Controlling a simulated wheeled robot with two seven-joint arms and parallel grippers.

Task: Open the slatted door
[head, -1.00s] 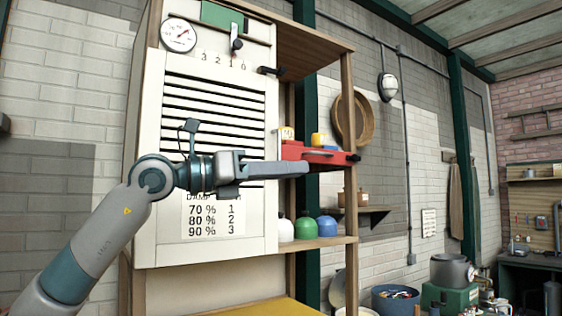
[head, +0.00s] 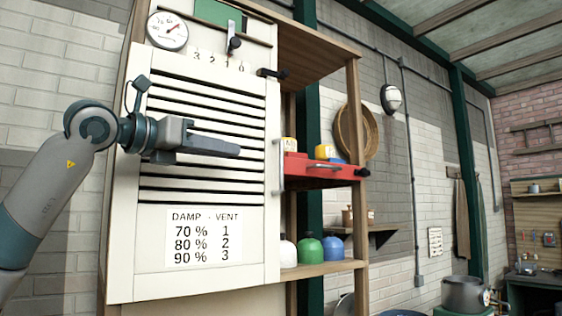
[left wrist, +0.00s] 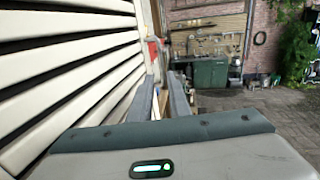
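The slatted door (head: 150,225) is a cream panel with dark horizontal gaps and a damp/vent chart (head: 204,237). It looks shut against the cabinet. A slim pale upright handle (head: 281,166) shows at its right edge, and a black-knobbed catch (head: 272,73) sits at its upper right. My left gripper (head: 238,149) is in front of the slats, pointing right, left of the handle and apart from it. In the left wrist view its two fingers (left wrist: 162,80) are parted with nothing seen between them; the slats (left wrist: 65,70) run close along the left. My right gripper is not in view.
A dial gauge (head: 167,30) and a lever (head: 233,40) are above the slats. Right of the door, open shelves hold a red tray (head: 318,171) with a black knob, and coloured bottles (head: 309,249) below. Open floor (left wrist: 255,115) shows in the left wrist view.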

